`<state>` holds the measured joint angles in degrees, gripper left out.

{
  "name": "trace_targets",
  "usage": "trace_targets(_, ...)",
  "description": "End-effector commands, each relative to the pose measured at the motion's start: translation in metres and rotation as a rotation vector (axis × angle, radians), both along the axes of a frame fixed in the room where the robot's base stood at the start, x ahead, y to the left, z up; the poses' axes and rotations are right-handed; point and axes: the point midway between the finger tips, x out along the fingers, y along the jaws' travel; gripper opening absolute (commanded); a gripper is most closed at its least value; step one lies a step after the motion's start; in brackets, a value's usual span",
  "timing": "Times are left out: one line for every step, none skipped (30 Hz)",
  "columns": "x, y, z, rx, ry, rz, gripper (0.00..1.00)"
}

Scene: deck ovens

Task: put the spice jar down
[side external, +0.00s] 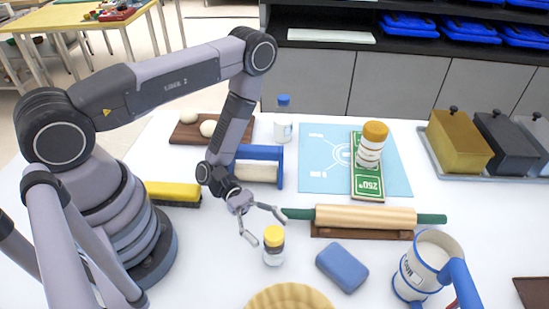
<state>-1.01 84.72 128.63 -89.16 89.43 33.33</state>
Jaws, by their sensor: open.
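A small clear jar with a yellow lid (273,247), which looks like the spice jar, stands upright on the white table (215,272). My gripper (268,228) is open just above and behind the jar, with its fingers spread. Nothing shows between the fingers. From this one view I cannot tell whether a finger touches the lid.
A rolling pin (366,216) on a rack lies right of my gripper. A blue block (342,267), a scalloped dish (290,297) and a jug (425,262) are near the jar. A yellow brush (174,192) lies left.

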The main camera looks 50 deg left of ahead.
Motion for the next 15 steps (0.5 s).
trace_targets(0.002, 0.01, 0.0, 0.0, 0.0, 0.01, 0.67)
trace_targets(0.001, 0.016, 0.0, 0.0, -0.001, 0.009, 0.67)
trace_targets(0.002, 0.025, 0.0, -0.001, -0.002, 0.01, 0.67)
trace_targets(0.002, 0.031, 0.0, -0.001, -0.002, 0.009, 0.67)
trace_targets(0.002, 0.037, 0.0, -0.001, -0.002, 0.01, 0.67)
trace_targets(0.001, 0.045, 0.0, 0.001, -0.003, 0.009, 0.67)
trace_targets(0.001, 0.051, 0.0, -0.001, -0.003, 0.009, 0.67)
trace_targets(0.002, 0.057, 0.0, -0.001, -0.004, 0.008, 0.67)
trace_targets(0.001, 0.065, 0.0, -0.001, -0.003, 0.008, 0.67)
trace_targets(0.001, 0.07, 0.0, 0.0, -0.003, 0.008, 0.67)
trace_targets(0.001, 0.075, 0.0, 0.001, -0.004, 0.006, 0.67)
trace_targets(0.001, 0.081, 0.0, 0.0, -0.005, 0.006, 0.67)
trace_targets(0.001, 0.085, 0.0, -0.001, -0.004, 0.006, 0.67)
trace_targets(0.001, 0.088, 0.0, -0.001, -0.004, 0.004, 0.67)
trace_targets(0.001, 0.093, 0.0, -0.001, -0.003, 0.004, 0.67)
